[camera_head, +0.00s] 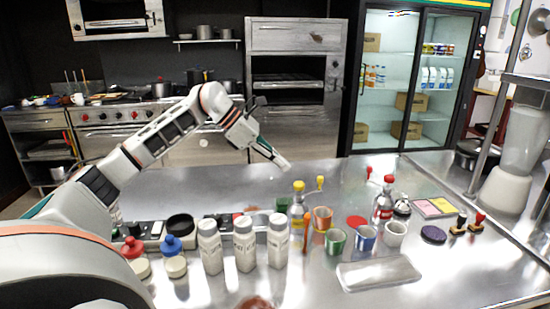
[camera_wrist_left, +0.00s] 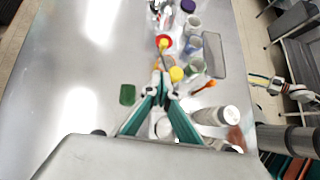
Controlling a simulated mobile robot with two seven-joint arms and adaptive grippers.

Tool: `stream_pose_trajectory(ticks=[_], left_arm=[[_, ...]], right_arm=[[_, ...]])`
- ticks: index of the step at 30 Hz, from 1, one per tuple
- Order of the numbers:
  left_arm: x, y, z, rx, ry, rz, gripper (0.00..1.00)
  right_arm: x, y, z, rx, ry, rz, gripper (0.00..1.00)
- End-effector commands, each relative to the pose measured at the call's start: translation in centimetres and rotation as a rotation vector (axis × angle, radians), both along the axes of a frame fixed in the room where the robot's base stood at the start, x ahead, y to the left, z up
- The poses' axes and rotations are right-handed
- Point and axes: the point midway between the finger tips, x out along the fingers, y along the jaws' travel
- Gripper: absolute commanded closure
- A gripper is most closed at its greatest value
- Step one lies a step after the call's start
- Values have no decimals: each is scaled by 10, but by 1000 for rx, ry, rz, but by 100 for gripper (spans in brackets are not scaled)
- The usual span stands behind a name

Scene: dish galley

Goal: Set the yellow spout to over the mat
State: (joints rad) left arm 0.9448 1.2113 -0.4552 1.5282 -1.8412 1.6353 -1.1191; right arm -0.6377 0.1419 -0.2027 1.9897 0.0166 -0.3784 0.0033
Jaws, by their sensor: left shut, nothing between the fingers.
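The yellow spout (camera_head: 320,182) sticks out to the right from a bottle with a yellow cap (camera_head: 298,187). In the left wrist view the spout's yellow tip (camera_wrist_left: 163,43) appears in front of a flat red disc (camera_wrist_left: 168,50), and the yellow cap (camera_wrist_left: 176,74) is nearer. A flat green mat (camera_wrist_left: 127,94) lies left of the bottle; in the head view the mat (camera_head: 282,204) is partly hidden behind it. My left gripper (camera_head: 285,164) is shut and empty, above the counter just behind and left of the bottle. It touches nothing that I can see.
Three white bottles (camera_head: 245,244) stand in front. Cups, including a green one (camera_head: 335,240), stand right of the bottle, with a clear tray (camera_head: 378,273) before them. A red-capped bottle (camera_head: 384,205) stands farther right. The counter behind and left is clear.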

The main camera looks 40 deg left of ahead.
Motion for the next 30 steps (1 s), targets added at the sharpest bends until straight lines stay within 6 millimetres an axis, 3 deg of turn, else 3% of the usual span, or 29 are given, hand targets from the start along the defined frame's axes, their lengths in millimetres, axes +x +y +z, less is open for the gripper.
stream_pose_trajectory(ticks=[7, 16, 30], left_arm=[[24, -27, -35, -2, 0, -1, 100], [48, -51, -34, -1, -1, 0, 100], [50, -53, -36, 1, 1, -1, 100]], right_arm=[[0, 0, 0, -1, 0, 1, 60], [0, 4, 4, 6, -1, 4, 60], [-5, 4, 0, 8, 9, 2, 60]])
